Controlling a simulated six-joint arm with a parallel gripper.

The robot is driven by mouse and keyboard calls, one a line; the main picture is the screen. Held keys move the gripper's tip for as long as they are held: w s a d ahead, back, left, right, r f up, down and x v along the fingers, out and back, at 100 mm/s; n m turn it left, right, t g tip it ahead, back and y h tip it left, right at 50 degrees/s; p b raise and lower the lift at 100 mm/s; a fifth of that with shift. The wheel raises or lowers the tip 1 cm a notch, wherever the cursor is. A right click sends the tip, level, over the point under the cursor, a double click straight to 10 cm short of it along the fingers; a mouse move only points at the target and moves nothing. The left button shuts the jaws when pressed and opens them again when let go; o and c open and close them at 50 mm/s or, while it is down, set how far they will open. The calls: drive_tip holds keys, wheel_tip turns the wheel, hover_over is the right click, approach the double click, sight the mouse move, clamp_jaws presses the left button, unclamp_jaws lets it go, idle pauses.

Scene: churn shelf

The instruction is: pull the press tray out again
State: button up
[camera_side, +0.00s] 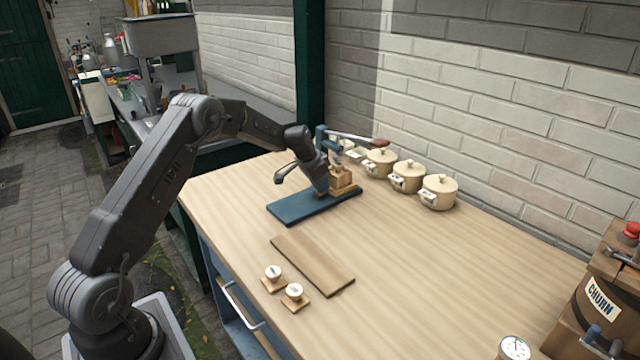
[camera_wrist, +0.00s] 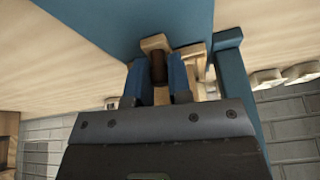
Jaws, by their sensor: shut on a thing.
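The press has a blue base plate (camera_side: 295,208) on the wooden table and a blue upright frame (camera_side: 321,139) with a long lever (camera_side: 355,137) ending in a brown handle. The wooden press tray (camera_side: 343,187) is at the foot of the press, beside my gripper (camera_side: 322,192). In the wrist view my gripper's two blue fingers (camera_wrist: 160,82) are closed around a small wooden grip (camera_wrist: 157,46) that appears to be part of the tray. The blue plate (camera_wrist: 120,25) lies beneath it. The back of the tray is partly hidden by my gripper.
Several cream lidded pots (camera_side: 407,176) stand along the brick wall. A brown board (camera_side: 312,264) lies in front of the press, with two small round-topped wooden pieces (camera_side: 294,292) near it. A wooden churn (camera_side: 605,300) and a white dial (camera_side: 514,348) are at right. The table's right middle is clear.

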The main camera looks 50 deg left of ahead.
clamp_jaws()
drive_tip(key=s, duration=1.3)
drive_tip(key=shift+s, duration=0.25)
drive_tip(key=o, duration=0.8)
unclamp_jaws()
drive_tip(key=shift+r, duration=0.1)
drive_tip(key=v, duration=1.3)
drive_tip(key=shift+s+r, duration=0.1)
drive_tip(key=shift+r, duration=0.2)
